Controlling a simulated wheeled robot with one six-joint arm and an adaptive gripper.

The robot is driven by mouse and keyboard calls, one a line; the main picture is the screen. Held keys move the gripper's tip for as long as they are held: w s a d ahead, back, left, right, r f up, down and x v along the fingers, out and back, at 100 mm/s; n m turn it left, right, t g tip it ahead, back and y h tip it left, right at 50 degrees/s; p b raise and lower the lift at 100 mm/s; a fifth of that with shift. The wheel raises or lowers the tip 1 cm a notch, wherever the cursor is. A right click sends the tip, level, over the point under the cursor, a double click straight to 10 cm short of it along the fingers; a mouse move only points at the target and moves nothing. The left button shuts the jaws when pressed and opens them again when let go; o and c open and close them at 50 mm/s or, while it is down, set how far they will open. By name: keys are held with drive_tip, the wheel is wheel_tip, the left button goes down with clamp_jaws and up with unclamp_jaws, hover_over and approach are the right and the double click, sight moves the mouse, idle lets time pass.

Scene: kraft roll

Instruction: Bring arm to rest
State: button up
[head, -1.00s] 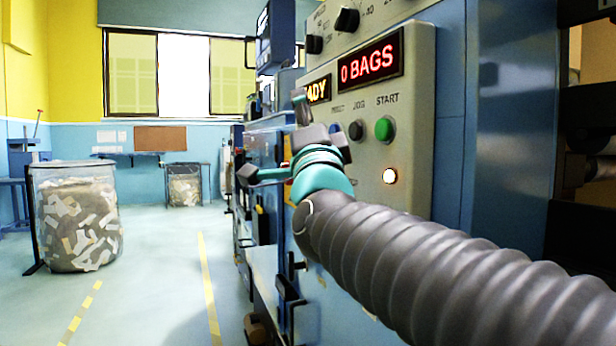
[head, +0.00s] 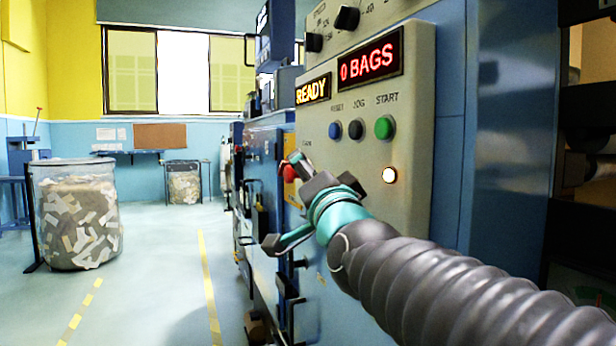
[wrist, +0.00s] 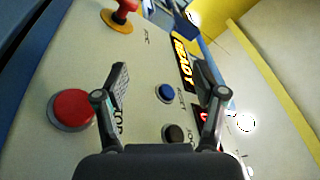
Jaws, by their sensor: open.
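My gripper (head: 283,202) is open and empty at the end of my grey ribbed arm, in front of the control panel (head: 425,130) of a blue machine. It sits low and left of the panel's buttons in the head view. In the wrist view my gripper (wrist: 165,85) shows two spread dark fingers with a blue button (wrist: 166,93) and a dark button (wrist: 175,133) beyond them. A large red button (wrist: 72,109) is left of the fingers. I cannot tell how far the fingertips are from the panel.
The panel displays read READY (head: 313,90) and 0 BAGS (head: 370,62). A green START button (head: 383,127) and a lit white lamp (head: 389,175) are on it. A clear bin of paper scraps (head: 78,215) stands at the left. The floor (head: 160,260) between is open.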

drive_tip(key=s+f+n+g, duration=0.3)
drive_tip(key=f+n+g, duration=0.15)
drive_tip(key=f, duration=0.65)
drive_tip(key=s+f+n+g, duration=0.25)
drive_tip(key=f+g, duration=0.25)
drive_tip(key=f, duration=0.6)
drive_tip(key=s+d+f+g+h, duration=0.2)
drive_tip(key=s+d+f, duration=0.3)
drive_tip(key=s+f, duration=0.2)
drive_tip(key=s+d+f+n+g+h+p, duration=0.1)
drive_tip(key=s+d+f+g+h, duration=0.1)
drive_tip(key=s+d+f, duration=0.4)
drive_tip(key=shift+s+d+f+g, duration=0.3)
drive_tip(key=shift+s+f+g, duration=0.6)
drive_tip(key=shift+s, duration=1.05)
